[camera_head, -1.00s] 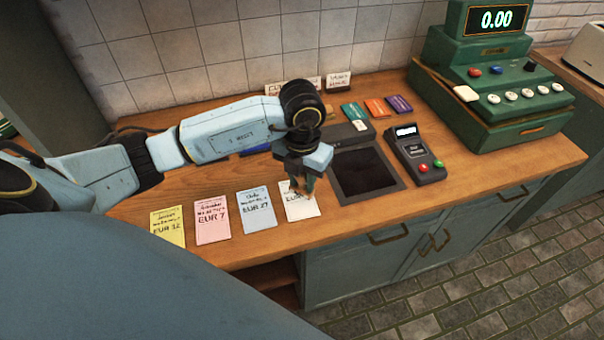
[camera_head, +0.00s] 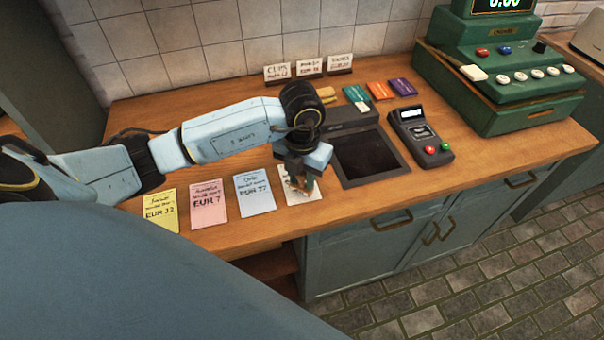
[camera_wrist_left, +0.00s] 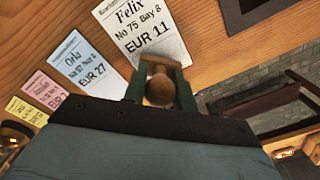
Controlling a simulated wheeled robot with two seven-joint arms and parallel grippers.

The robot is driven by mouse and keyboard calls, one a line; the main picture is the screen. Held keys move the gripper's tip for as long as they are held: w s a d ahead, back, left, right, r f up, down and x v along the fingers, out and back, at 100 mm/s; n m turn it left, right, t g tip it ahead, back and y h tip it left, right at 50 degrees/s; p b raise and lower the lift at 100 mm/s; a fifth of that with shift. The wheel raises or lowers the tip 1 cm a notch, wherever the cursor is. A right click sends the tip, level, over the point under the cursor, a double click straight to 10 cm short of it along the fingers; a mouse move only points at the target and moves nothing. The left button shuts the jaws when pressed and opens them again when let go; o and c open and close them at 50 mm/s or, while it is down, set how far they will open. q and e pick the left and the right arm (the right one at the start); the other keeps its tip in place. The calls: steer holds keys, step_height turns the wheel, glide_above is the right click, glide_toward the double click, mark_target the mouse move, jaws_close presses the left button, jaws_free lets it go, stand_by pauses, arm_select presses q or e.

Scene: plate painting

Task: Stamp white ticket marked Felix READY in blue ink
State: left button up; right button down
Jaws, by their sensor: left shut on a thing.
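The white ticket (camera_head: 313,192) lies flat on the counter, last in a row of tickets. In the left wrist view the white ticket (camera_wrist_left: 147,30) reads Felix, No 75 Bay 8, EUR 11. My left gripper (camera_head: 303,181) points down over this ticket and covers part of it in the head view. It is shut on a wooden stamp (camera_wrist_left: 160,92) with a round knob. The stamp's block is at the ticket's lower edge in the wrist view. I cannot tell whether it touches the paper. The stamp's face and ink are hidden. My right gripper is not in view.
Blue (camera_head: 254,191), pink (camera_head: 208,204) and yellow (camera_head: 160,210) tickets lie to the left. A dark pad in a tray (camera_head: 368,158), a card terminal (camera_head: 420,135) and a green cash register (camera_head: 505,80) stand to the right. Small signs (camera_head: 309,67) stand behind.

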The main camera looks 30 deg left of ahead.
arm_select(q)
steer(key=shift+f+b, duration=0.45)
steer(key=shift+f, duration=0.2)
stand_by(1.8)
steer(key=shift+s, duration=0.1)
steer(key=shift+r+p, duration=2.7)
steer(key=shift+r, duration=0.95)
